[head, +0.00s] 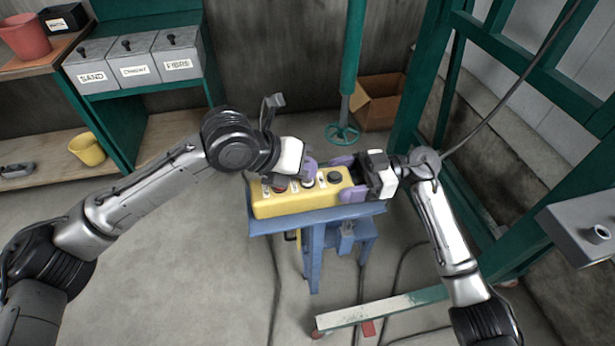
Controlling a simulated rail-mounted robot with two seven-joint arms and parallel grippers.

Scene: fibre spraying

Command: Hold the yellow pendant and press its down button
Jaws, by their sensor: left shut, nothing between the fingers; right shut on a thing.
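The yellow pendant (285,207) lies on a small blue stand (315,228) in the middle of the head view. Its top face carries a red button (279,188), a white button (308,182) and a black button (334,177). My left gripper (310,166) is shut and empty, its purple fingertips over the pendant's top close to the white button. I cannot tell whether they touch it. My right gripper (350,176) is shut on the pendant's right end, with purple fingers on either side. The small labels beside the buttons are unreadable.
Labelled grey bins (137,64) stand on a green rack at the upper left, with a yellow bucket (87,149) below. A cardboard box (379,101) and a green post with a handwheel (342,134) are behind the stand. A green frame (423,80) stands at right. Cables cross the floor.

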